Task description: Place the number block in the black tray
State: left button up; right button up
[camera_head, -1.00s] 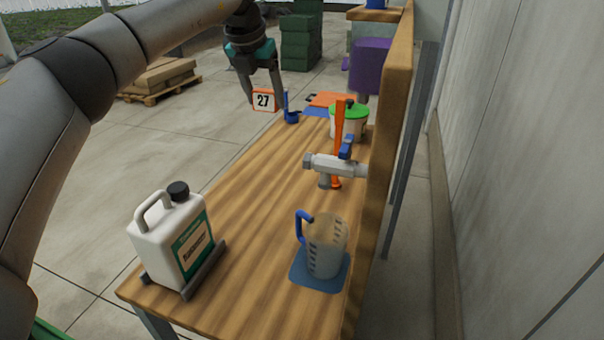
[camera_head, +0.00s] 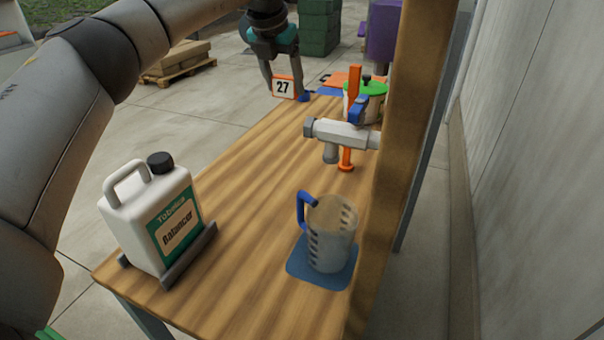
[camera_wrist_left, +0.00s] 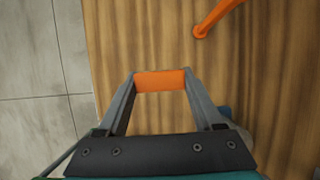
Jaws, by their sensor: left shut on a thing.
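The number block (camera_head: 284,87), an orange-edged white block marked 27, is held between the fingers of my left gripper (camera_head: 284,92), near the far left edge of the wooden bench (camera_head: 235,190). In the left wrist view my left gripper (camera_wrist_left: 160,76) is shut on the number block (camera_wrist_left: 160,81); only its orange edge shows there, with bench wood around it. I cannot make out a black tray in either view. My right gripper is not in view.
A white jug (camera_head: 150,220) stands front left on the bench, and a measuring jug (camera_head: 330,238) sits on a blue mat (camera_head: 310,272). A grey tap (camera_head: 340,134), orange post (camera_head: 346,160) and green-lidded pot (camera_head: 372,88) line the right side. The middle is clear.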

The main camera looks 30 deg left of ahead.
aim_at(281, 90)
pick_arm(q)
jog(key=shift+f+b, duration=0.4)
jog(key=shift+f, duration=0.7)
jog(key=shift+a+f+b, duration=0.25)
jog(key=shift+f+b, duration=0.2)
jog(key=shift+b, duration=0.15)
jog(key=f+b, duration=0.1)
jog(key=f, duration=0.6)
jog(key=f+b, duration=0.2)
jog(key=f, duration=0.5)
jog(key=shift+d+f+b, duration=0.2)
jog(key=shift+f+b, duration=0.1)
jog(key=shift+f, duration=0.1)
jog(key=shift+f+b, duration=0.55)
jog(key=shift+f, duration=1.8)
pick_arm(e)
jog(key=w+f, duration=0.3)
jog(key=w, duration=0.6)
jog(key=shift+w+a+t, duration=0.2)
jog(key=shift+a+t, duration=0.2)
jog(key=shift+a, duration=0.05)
pick_arm(q)
jog(key=shift+f, duration=0.1)
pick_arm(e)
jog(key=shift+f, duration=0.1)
pick_arm(q)
jog(key=o, duration=1.3)
jog(key=shift+o, duration=0.2)
